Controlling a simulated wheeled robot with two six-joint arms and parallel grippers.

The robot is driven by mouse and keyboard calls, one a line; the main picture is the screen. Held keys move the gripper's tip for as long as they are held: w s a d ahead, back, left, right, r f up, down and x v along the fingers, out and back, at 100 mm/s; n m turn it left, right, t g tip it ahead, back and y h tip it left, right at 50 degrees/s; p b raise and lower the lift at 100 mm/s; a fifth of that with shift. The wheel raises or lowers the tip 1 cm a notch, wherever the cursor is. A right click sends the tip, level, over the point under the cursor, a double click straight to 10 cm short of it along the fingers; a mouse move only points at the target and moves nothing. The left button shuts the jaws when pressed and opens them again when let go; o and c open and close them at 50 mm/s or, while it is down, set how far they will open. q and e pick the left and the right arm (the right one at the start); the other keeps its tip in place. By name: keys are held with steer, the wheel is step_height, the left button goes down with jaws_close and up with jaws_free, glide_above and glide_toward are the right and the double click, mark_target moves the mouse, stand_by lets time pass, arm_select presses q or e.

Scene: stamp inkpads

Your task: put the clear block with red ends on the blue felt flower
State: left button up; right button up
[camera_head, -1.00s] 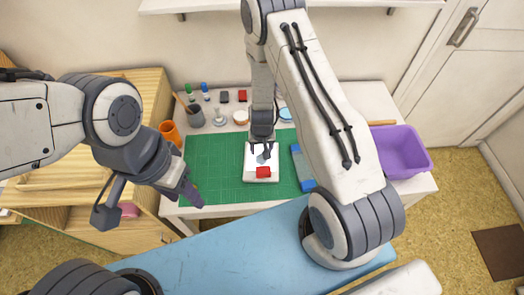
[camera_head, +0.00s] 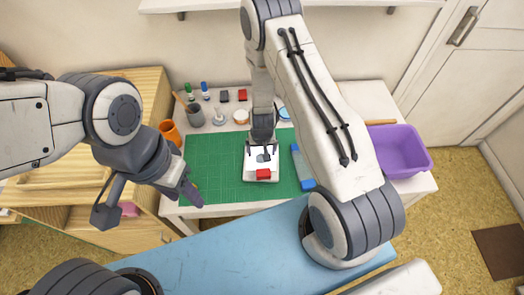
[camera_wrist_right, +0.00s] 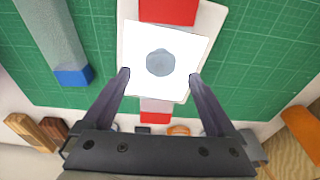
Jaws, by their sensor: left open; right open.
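Two red ends show on a white board (camera_head: 248,176): the near one (camera_head: 263,174) in the head view, also at the top of the right wrist view (camera_wrist_right: 168,10), and a far one (camera_wrist_right: 155,117). Between them is a bright white square (camera_wrist_right: 188,60) with a blue-grey rounded shape (camera_wrist_right: 160,62) in its middle, likely the felt flower. I cannot tell whether the block's clear body lies over or under the square. My right gripper (camera_head: 262,153) is open, its fingers apart above the board's far part. My left gripper (camera_head: 192,192) is open and empty, left of the board.
The board lies on a green cutting mat (camera_head: 215,165). A bar with a blue end (camera_head: 301,165) lies right of it. A purple bin (camera_head: 400,150) is at the right. An orange cup (camera_head: 171,132), a pen holder (camera_head: 195,116) and small pads stand behind and left.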

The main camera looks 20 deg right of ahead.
steer(key=shift+r, duration=0.5)
step_height(320, 180, up, 11)
steer(key=s+p, duration=0.2)
steer(key=p, duration=0.2)
steer(key=s+a+r+n+y, duration=0.1)
steer(key=s+a+r+n, duration=0.2)
steer(key=a+r, duration=0.45)
steer(key=s+a+r+n+y, duration=0.15)
steer(key=s+a+r, duration=0.25)
steer(key=a+r, duration=0.4)
steer(key=s+d+r+n+g+h, duration=0.1)
steer(key=s+r+n, duration=0.5)
steer(key=s+r, duration=0.4)
steer(key=s, duration=0.4)
steer(key=shift+s+d+r+g, duration=0.3)
steer(key=shift+g, duration=0.1)
step_height(320, 180, down, 7)
steer(key=b, duration=0.6)
